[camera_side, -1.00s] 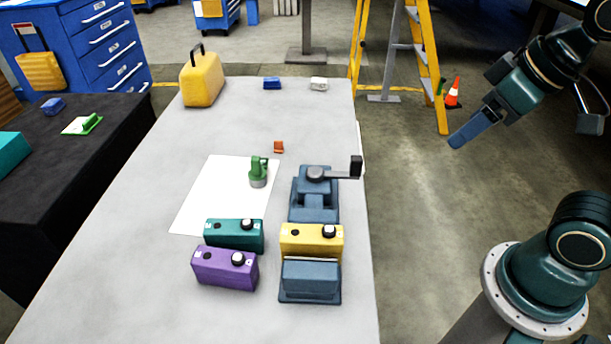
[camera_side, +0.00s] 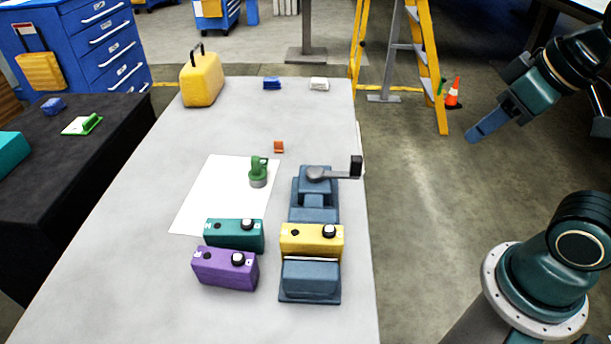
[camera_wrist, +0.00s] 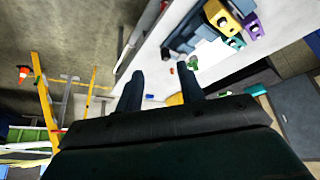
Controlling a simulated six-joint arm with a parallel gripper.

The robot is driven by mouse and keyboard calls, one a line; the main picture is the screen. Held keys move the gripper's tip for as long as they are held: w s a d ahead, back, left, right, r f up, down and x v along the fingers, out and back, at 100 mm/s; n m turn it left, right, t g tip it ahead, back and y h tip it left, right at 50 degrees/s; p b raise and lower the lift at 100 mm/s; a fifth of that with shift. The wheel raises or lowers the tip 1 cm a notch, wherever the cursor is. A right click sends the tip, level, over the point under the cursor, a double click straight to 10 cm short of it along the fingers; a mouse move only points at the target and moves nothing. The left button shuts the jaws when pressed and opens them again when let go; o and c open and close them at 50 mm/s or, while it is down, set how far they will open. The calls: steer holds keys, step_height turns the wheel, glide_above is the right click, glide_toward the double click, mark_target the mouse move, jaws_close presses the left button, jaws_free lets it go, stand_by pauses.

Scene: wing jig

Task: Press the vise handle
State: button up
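The blue-grey vise (camera_side: 315,210) stands on the right side of the grey table. Its grey crank handle with a black knob (camera_side: 356,166) points right, over the table's right edge. A yellow block (camera_side: 311,240) sits between the vise body and the front jaw (camera_side: 310,281). My gripper (camera_side: 471,138) is in the air right of the table, well apart from the handle. In the wrist view my gripper (camera_wrist: 162,88) shows two spread fingers with nothing between them. The vise also shows there, near the top (camera_wrist: 188,32).
A teal block (camera_side: 233,235) and a purple block (camera_side: 224,268) stand left of the vise. A green part (camera_side: 258,173) stands on the white sheet (camera_side: 213,190). A small orange piece (camera_side: 279,146) lies behind. A yellow ladder (camera_side: 430,65) stands beyond the table.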

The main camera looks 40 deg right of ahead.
steer(key=shift+w+n, duration=0.25)
steer(key=shift+n, duration=0.05)
steer(key=c, duration=0.7)
steer(key=w+n, duration=0.1)
steer(key=n, duration=0.1)
steer(key=w+f+n, duration=0.1)
steer(key=n, duration=0.1)
steer(key=w+n+g, duration=0.1)
steer(key=shift+w+a+f+n, duration=0.15)
steer(key=shift+w+a+n, duration=0.2)
steer(key=shift+n, duration=0.05)
jaws_close()
steer(key=w+a+f+n+h, duration=0.1)
steer(key=w+a+f+n, duration=0.1)
steer(key=n, duration=0.5)
steer(key=w+a+f+n+g+h, duration=0.1)
steer(key=w+a+f+n, duration=0.1)
steer(key=w+f+n, duration=0.2)
steer(key=w+a+f+n+h, duration=0.1)
steer(key=w+a+f+n, duration=0.2)
steer(key=n, duration=0.6)
steer(key=shift+w+f+n, duration=0.15)
steer(key=shift+w+n, duration=0.15)
steer(key=shift+w, duration=0.5)
